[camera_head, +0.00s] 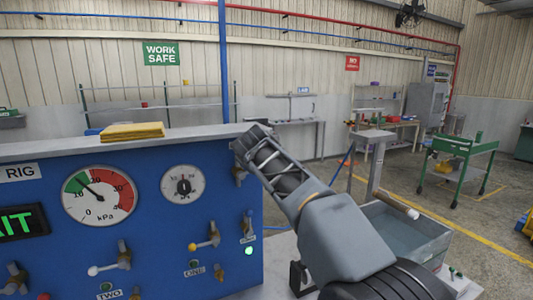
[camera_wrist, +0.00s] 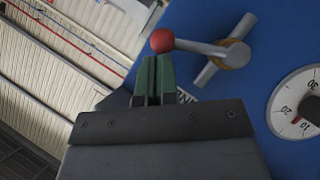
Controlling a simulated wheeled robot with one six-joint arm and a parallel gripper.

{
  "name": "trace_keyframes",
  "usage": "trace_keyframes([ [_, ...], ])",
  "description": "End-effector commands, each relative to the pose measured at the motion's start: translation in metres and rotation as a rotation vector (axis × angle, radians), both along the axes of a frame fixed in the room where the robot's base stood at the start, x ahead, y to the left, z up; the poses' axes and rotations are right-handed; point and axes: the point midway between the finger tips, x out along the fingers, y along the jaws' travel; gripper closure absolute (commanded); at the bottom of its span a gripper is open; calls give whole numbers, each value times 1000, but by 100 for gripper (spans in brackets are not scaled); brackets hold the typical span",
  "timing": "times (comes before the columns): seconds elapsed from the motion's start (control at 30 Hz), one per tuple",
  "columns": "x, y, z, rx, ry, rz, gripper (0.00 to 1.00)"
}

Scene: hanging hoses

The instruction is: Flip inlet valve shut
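The blue panel (camera_head: 150,220) carries several valves and gauges. In the wrist view a valve with a grey lever (camera_wrist: 205,48), a brass-coloured hub and a red ball (camera_wrist: 162,40) at its end shows on the panel. The lever points left, and a partly hidden label lies below it. My gripper (camera_wrist: 158,62) has its green fingers close together, with their tips right at the red ball. I cannot tell whether they touch it. In the head view my gripper (camera_head: 250,140) is at the panel's upper right corner and largely hides this valve.
A gauge (camera_wrist: 300,108) sits right of the valve in the wrist view. Other levers, such as the yellow-ended one (camera_head: 205,240), stick out lower on the panel. A yellow stack (camera_head: 132,131) lies on the panel's top ledge. A grey bin (camera_head: 405,235) stands to the right.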

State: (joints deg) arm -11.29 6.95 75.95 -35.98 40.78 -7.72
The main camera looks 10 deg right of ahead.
Motion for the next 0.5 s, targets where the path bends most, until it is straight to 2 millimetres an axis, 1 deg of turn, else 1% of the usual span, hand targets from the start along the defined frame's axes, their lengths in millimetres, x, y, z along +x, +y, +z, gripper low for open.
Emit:
trace_keyframes([
  [0.03, 1, -3, -3, 4, 1, -1, 100],
  [0.2, 2, -12, -11, 140, 29, -5, 100],
  [0.5, 3, -19, -22, 131, 27, -4, 100],
])
